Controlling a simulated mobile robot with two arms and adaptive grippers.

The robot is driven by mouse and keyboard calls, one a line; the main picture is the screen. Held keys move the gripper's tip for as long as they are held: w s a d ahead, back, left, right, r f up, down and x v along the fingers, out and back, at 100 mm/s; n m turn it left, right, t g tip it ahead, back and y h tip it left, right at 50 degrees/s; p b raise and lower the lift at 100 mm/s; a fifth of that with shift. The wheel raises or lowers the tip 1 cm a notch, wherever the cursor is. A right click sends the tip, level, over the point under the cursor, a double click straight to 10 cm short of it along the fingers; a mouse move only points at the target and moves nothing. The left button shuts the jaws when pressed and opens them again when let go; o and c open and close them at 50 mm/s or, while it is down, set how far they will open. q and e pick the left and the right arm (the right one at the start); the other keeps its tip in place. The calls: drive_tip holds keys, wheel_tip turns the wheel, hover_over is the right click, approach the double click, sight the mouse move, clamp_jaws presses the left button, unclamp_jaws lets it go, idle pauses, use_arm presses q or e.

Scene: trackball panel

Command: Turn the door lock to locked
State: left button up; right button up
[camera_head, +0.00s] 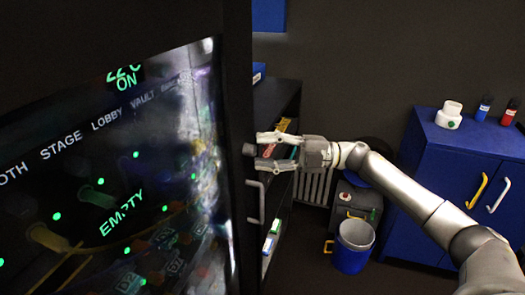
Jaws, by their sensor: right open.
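A small dark round knob (248,149), which looks like the door lock, sticks out near the edge of a tall dark door or panel (238,80). Which way it is turned cannot be told from here. My right gripper (262,150) comes in from the right with its fingers open, one above and one below the knob's level. The fingertips are very close to the knob; whether they touch it cannot be told. A pale bar handle (259,203) is below the knob. My left gripper is not in view.
A large glossy screen (110,190) with green text fills the left. Behind my right gripper stands a dark shelf (285,95) with small items. A blue bin (350,258), a dark box (357,200) and a blue cabinet (450,165) stand at the right.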

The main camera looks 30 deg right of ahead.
drive_tip(key=v, duration=1.1)
drive_tip(key=shift+f, duration=0.1)
